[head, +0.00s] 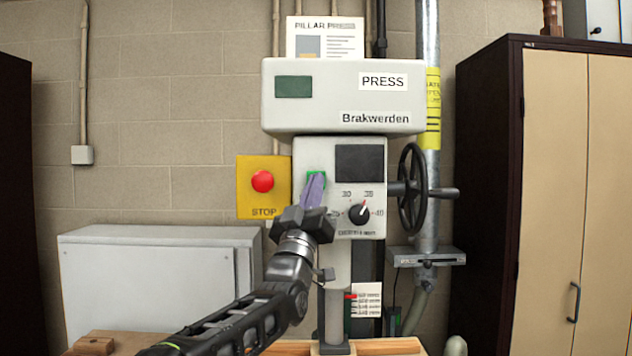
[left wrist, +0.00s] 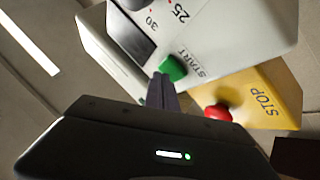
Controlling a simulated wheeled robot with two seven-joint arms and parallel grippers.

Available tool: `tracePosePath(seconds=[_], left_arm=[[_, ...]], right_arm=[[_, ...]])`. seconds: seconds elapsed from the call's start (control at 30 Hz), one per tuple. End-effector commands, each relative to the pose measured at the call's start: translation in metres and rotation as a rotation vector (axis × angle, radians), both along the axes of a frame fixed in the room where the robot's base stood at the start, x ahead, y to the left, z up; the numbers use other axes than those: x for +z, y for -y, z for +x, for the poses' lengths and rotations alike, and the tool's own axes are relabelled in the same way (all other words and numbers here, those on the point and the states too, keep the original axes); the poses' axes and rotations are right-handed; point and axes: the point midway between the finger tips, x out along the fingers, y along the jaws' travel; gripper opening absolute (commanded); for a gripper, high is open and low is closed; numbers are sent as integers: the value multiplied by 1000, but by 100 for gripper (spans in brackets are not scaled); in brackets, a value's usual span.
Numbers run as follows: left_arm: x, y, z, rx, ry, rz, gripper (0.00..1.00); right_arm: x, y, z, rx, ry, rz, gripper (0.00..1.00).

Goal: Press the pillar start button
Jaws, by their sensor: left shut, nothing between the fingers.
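The green START button (left wrist: 173,67) sits on the light grey front of the pillar press (head: 312,150), with START lettering beside it in the left wrist view. In the head view the button is mostly hidden behind my left gripper (head: 314,188). My left gripper is shut and empty. Its fingertips, also in the left wrist view (left wrist: 161,88), are right at the button's edge. I cannot tell whether they touch it. My right gripper is in neither view.
A red STOP button (head: 262,181) on a yellow box sits just left of the START button. A dial (head: 359,213) and a black handwheel (head: 412,190) are to the right. A grey cabinet (head: 160,285) stands at left, a tall wardrobe (head: 550,180) at right.

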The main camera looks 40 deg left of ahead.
Motion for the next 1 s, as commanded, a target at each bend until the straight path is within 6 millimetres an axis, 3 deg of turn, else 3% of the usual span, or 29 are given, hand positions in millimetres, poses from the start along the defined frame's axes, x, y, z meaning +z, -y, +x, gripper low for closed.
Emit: tracePosePath(seconds=[1.0], left_arm=[[-1, -4, 5, 0, 0, 0, 0]], right_arm=[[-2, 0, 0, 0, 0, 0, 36]])
